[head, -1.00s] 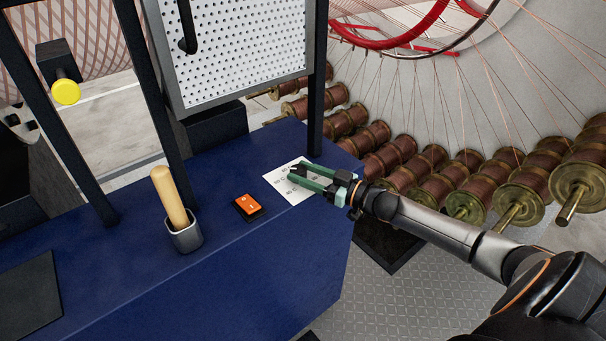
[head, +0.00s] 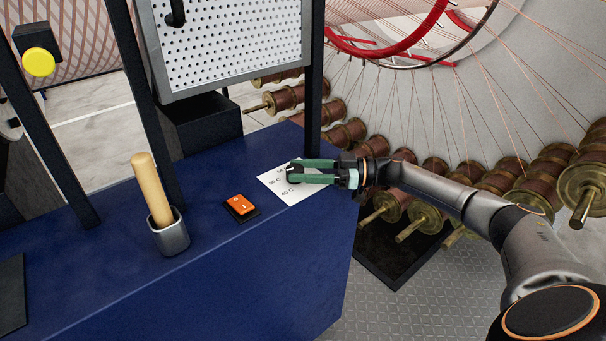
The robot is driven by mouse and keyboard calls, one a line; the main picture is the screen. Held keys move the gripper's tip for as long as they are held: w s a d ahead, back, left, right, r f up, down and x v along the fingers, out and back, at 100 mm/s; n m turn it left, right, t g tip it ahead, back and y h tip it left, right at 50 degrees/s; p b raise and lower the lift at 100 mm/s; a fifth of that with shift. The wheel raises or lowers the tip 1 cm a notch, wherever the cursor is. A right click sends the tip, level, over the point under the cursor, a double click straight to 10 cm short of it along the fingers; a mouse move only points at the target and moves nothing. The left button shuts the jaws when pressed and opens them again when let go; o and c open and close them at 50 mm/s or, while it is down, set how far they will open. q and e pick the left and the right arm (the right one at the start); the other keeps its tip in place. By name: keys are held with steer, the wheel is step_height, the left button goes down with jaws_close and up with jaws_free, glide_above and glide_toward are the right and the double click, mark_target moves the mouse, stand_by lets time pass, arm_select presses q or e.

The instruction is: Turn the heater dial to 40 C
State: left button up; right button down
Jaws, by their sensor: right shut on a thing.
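The heater dial (head: 293,178) is a small dark knob on a white label card (head: 272,178) on top of the blue cabinet. The card carries printed marks; "40 C" shows nearest the front edge, with other marks above it. My right gripper (head: 298,173) has green fingers and reaches in from the right. It is shut on the dial, and its fingers hide much of it. I cannot tell which mark the dial points to. My left gripper is out of view.
An orange rocker switch (head: 240,204) sits left of the card. A grey cup (head: 170,238) with a wooden handle (head: 151,188) stands further left. A dark post (head: 314,75) and a perforated panel (head: 232,40) rise behind. Copper spools (head: 287,97) line the back.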

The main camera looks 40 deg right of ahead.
steer(key=shift+r, duration=0.1)
steer(key=shift+c, duration=1.5)
jaws_free()
steer(key=shift+a, duration=0.1)
steer(key=v, duration=1.2)
steer(key=shift+d+b, duration=0.2)
steer(key=shift+b, duration=0.1)
steer(key=shift+s, duration=0.1)
